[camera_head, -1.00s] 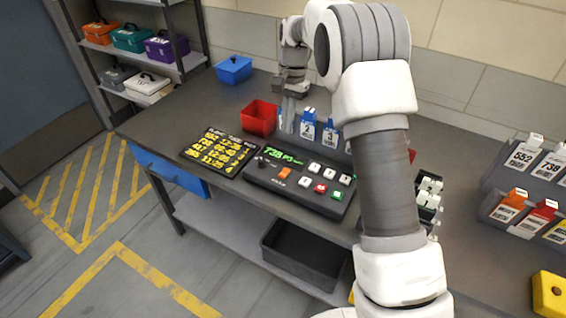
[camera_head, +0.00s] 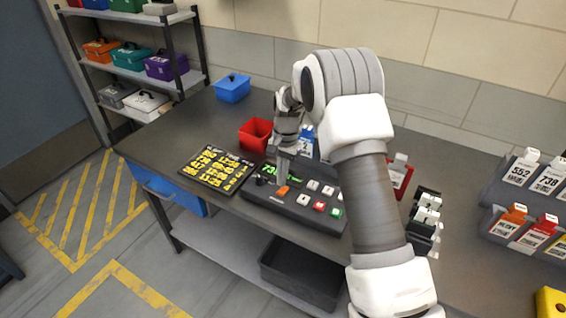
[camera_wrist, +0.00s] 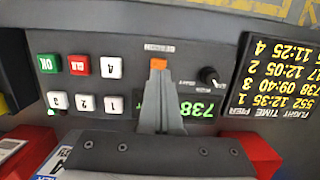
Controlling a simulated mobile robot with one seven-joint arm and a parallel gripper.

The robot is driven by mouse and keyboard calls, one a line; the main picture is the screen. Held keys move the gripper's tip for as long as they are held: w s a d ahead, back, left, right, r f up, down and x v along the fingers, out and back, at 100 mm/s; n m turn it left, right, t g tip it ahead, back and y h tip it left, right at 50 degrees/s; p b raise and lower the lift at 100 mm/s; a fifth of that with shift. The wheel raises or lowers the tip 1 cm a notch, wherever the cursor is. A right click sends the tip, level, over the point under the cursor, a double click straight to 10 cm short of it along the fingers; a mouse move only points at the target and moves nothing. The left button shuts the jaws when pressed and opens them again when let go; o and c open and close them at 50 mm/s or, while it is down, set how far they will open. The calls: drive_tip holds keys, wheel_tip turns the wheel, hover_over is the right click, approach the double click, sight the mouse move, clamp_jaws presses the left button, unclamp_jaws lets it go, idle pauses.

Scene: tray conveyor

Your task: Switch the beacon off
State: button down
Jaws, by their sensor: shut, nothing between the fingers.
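The control panel (camera_head: 300,208) lies on the workbench. Its orange switch (camera_head: 283,191) is near the panel's front edge; it also shows in the wrist view (camera_wrist: 159,63), beside a small label too blurred to read. My gripper (camera_head: 282,180) is shut and empty, pointing down over the panel. In the wrist view its fingertips (camera_wrist: 158,70) are right at the orange switch and overlap its near edge; I cannot tell whether they touch it. The green display (camera_wrist: 198,107) reads 738, partly hidden by the fingers. A black knob (camera_wrist: 208,75) sits beside the switch.
White numbered keys, a red CLR key (camera_wrist: 77,65) and a green key (camera_wrist: 48,64) lie to one side. A flight board (camera_head: 216,171) lies left of the panel. A red bin (camera_head: 255,134) and tag holders stand behind. A blue box (camera_head: 232,88) is at the back left.

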drive_tip(key=shift+s+a+f, duration=0.1)
drive_tip(key=shift+f, duration=0.85)
